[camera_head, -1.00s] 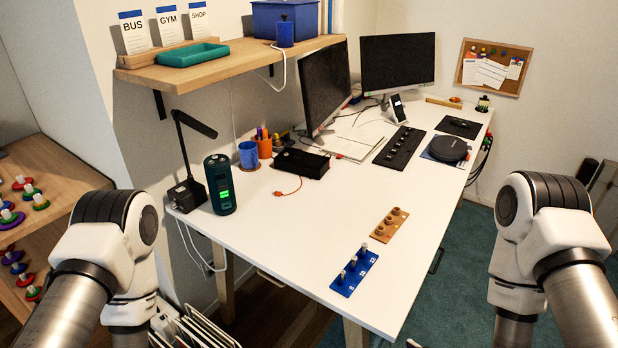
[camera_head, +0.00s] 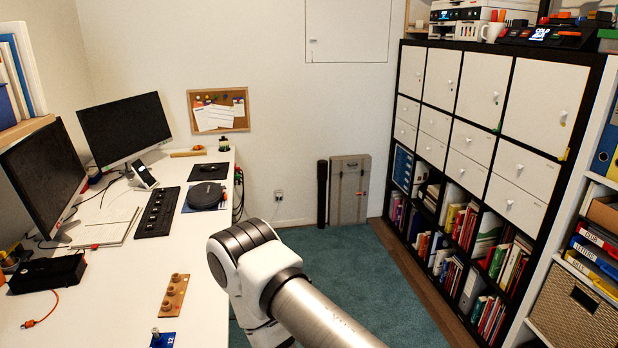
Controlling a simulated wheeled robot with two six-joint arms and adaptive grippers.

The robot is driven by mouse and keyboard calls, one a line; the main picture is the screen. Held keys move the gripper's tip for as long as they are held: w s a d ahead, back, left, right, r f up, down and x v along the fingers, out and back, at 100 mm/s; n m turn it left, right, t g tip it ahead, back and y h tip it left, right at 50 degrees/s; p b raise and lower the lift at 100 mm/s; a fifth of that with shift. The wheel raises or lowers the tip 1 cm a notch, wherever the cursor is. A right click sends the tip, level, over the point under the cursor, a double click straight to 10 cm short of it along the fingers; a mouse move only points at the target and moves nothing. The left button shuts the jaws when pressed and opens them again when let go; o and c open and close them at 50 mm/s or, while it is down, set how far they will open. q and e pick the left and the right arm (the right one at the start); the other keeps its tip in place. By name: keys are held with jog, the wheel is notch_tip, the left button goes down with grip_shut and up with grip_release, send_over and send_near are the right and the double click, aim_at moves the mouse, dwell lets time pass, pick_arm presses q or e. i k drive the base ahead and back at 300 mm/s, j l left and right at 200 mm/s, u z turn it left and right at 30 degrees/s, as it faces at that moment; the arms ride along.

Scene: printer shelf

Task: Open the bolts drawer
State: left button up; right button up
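A black shelf unit (camera_head: 509,56) stands along the right side with white doors in its upper part and rows of small white drawers (camera_head: 523,167) below them. The drawers in view look shut, with small pale knobs. I cannot read which one is the bolts drawer. One of my arms crosses the bottom middle of the head view, well to the left of the shelf unit and apart from it. Its gripper is outside the picture. My other arm and gripper are not in view.
A white desk (camera_head: 120,275) with monitors, a keyboard and small blocks fills the left. Teal carpet (camera_head: 350,270) lies free between desk and shelf unit. A grey folded panel (camera_head: 349,190) leans on the back wall. Books fill the lower cubes. A white shelf with trays and a basket (camera_head: 580,300) is at far right.

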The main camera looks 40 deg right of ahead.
aim_at(521, 207)
jog(key=z, duration=2.65)
jog(key=i+j+z, duration=0.2)
jog(key=i, duration=0.35)
jog(key=i+j+z, duration=0.15)
jog(key=i+j, duration=0.15)
jog(key=i, duration=0.2)
jog(key=i+j+z, duration=0.2)
jog(key=i+j, duration=0.2)
jog(key=i, duration=0.1)
